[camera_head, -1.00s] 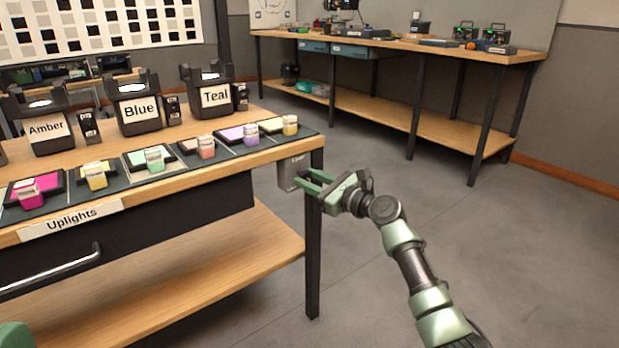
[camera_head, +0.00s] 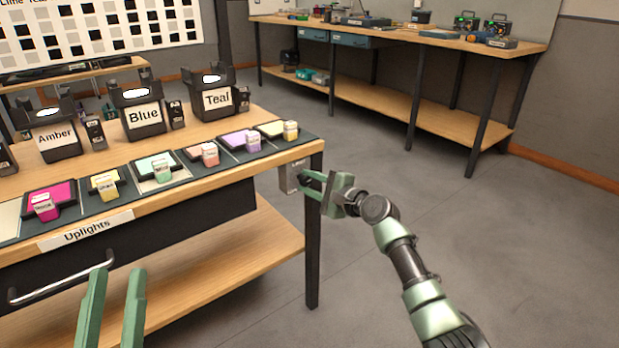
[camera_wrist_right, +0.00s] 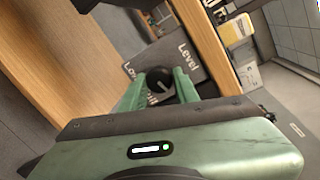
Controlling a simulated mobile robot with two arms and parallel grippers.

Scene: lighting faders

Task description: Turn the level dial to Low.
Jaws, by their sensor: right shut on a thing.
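The level dial (camera_wrist_right: 160,83) is a round black knob with a pale pointer line on a grey panel (camera_wrist_right: 190,65) marked "Level" in the right wrist view. Another word beside the knob starts with "Lo"; the rest is covered. In the head view the grey dial box (camera_head: 288,178) hangs under the table's right corner. My right gripper (camera_head: 312,184) reaches it from the right; in the wrist view its green fingers (camera_wrist_right: 160,88) are closed on both sides of the knob. My left gripper (camera_head: 118,285) is in front of the table, fingers apart and empty.
The wooden table (camera_head: 225,165) carries a row of colored fader pads and black holders labelled Amber, Blue and Teal. A drawer handle (camera_head: 60,275) is near my left gripper. The floor to the right is open.

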